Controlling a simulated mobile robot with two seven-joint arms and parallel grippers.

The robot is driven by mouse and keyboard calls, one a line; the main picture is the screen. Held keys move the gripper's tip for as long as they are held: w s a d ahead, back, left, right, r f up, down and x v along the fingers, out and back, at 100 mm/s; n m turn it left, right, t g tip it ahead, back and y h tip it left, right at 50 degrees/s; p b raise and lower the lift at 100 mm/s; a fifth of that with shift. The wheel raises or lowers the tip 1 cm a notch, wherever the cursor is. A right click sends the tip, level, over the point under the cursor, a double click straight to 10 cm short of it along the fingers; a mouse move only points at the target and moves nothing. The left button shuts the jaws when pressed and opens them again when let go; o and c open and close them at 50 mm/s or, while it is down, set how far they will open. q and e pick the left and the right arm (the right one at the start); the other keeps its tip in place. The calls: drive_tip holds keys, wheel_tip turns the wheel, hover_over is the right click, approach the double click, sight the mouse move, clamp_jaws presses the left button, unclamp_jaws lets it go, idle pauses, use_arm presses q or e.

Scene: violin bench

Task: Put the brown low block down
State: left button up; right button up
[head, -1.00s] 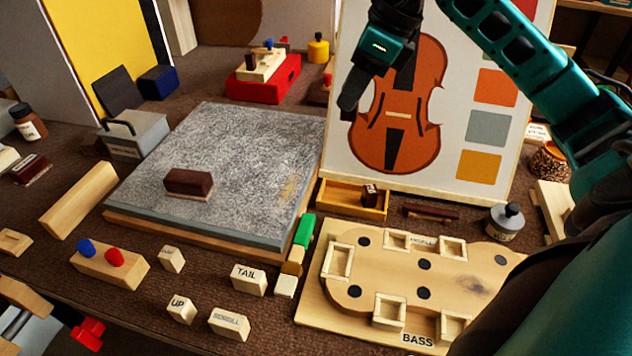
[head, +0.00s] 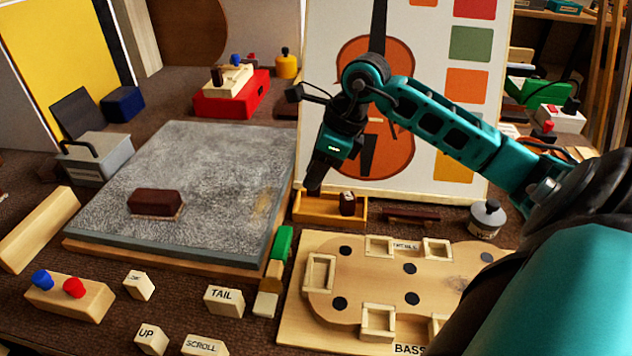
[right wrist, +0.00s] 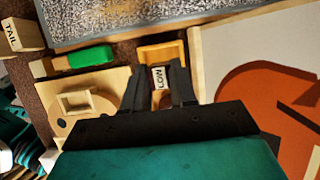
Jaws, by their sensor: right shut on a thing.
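The brown low block (right wrist: 159,78) shows in the right wrist view as a small piece with a pale face marked LOW, between the two dark fingers. My right gripper (head: 314,183) is shut on it, above the left part of a small wooden tray (head: 327,219). In the head view the dark fingers and the block cannot be told apart. The tray, also in the right wrist view (right wrist: 150,52), lies beyond the fingertips. I cannot tell whether the block touches it. My left gripper is not in view.
A small dark block with a pale top (head: 347,203) stands in the tray's right end. The violin panel (head: 320,90) rises close behind. A grey slab (head: 215,180) with a dark brown block (head: 155,202) lies left. The bass board (head: 380,295) lies in front.

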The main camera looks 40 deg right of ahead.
wheel_tip(320, 180, down, 4)
drive_tip(key=shift+r+b, duration=0.1)
drive_tip(key=shift+b, duration=0.25)
drive_tip(key=shift+f, duration=0.25)
drive_tip(key=shift+r, duration=0.1)
drive_tip(key=shift+f, duration=0.25)
drive_tip(key=o, duration=0.9)
drive_tip(key=shift+o, duration=0.2)
drive_tip(key=shift+r, duration=0.1)
